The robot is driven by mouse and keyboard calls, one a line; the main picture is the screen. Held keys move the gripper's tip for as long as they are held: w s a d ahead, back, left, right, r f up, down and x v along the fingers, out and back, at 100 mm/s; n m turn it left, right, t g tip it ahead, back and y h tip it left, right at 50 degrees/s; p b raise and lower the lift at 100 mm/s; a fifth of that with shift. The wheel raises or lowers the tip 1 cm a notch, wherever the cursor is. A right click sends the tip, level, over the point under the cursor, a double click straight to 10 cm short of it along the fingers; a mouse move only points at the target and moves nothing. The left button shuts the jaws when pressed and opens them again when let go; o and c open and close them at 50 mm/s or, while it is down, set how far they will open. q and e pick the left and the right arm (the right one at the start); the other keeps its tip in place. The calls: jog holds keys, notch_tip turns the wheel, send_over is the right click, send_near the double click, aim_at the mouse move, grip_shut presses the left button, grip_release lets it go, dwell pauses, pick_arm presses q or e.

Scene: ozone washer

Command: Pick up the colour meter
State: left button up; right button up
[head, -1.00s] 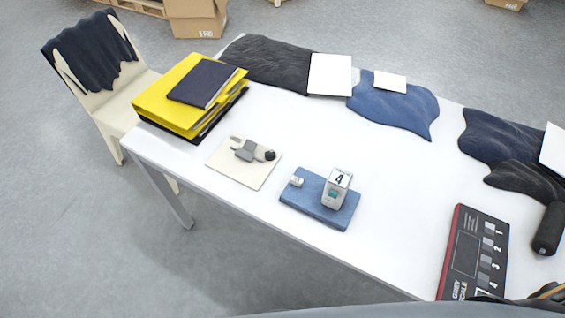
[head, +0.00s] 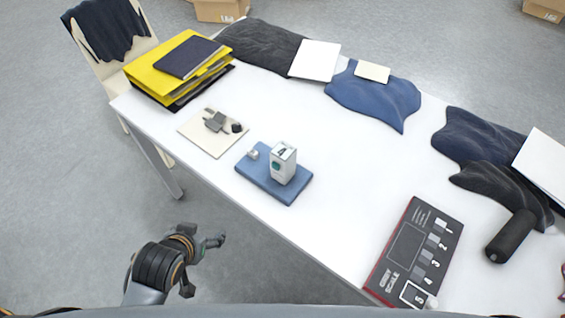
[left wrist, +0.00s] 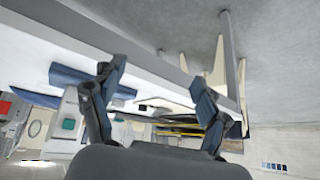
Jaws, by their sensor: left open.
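A small white-grey box-shaped device with a teal spot and a dark mark on top, which I take as the colour meter (head: 283,164), stands upright on a blue pad (head: 255,177) near the table's front edge. A small whitish piece (head: 253,154) sits beside it on the pad. My left gripper (head: 205,265) is open and empty, in front of the table edge, left of and nearer than the pad. Its open fingers also show in the left wrist view (left wrist: 152,88), with the table edge beyond. My right gripper is not in view.
A cream tile (head: 213,143) with grey and black parts lies left of the pad. Yellow folders (head: 150,75) are at the far left. A grey-scale board (head: 412,255) and a black cylinder (head: 511,237) are at right. Cloths line the back. The table middle is clear.

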pick_arm(q)
jog(key=w+d+r+m+t+h, duration=0.1)
jog(key=w+d+r+t+h, duration=0.3)
jog(key=w, duration=0.4)
jog(key=m+t+h, duration=0.4)
jog(key=h, duration=0.2)
send_near(277, 161)
jog(key=x, duration=0.2)
jog(key=p+x, duration=0.1)
jog(key=x, duration=0.3)
jog(key=shift+w+a+r, duration=0.1)
jog(key=shift+w+r, duration=0.2)
jog(key=shift+w, duration=0.1)
jog(key=x, duration=0.2)
jog(key=p+x, duration=0.1)
jog(key=x, duration=0.2)
jog(key=shift+d+f, duration=0.2)
jog(key=shift+d, duration=0.15)
jog(key=shift+w+d+f, duration=0.1)
jog(key=shift+w+d, duration=0.2)
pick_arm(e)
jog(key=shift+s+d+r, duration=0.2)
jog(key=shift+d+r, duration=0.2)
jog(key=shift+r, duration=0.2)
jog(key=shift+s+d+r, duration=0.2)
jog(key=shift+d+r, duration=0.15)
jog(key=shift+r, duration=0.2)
pick_arm(q)
jog(key=shift+a, duration=0.1)
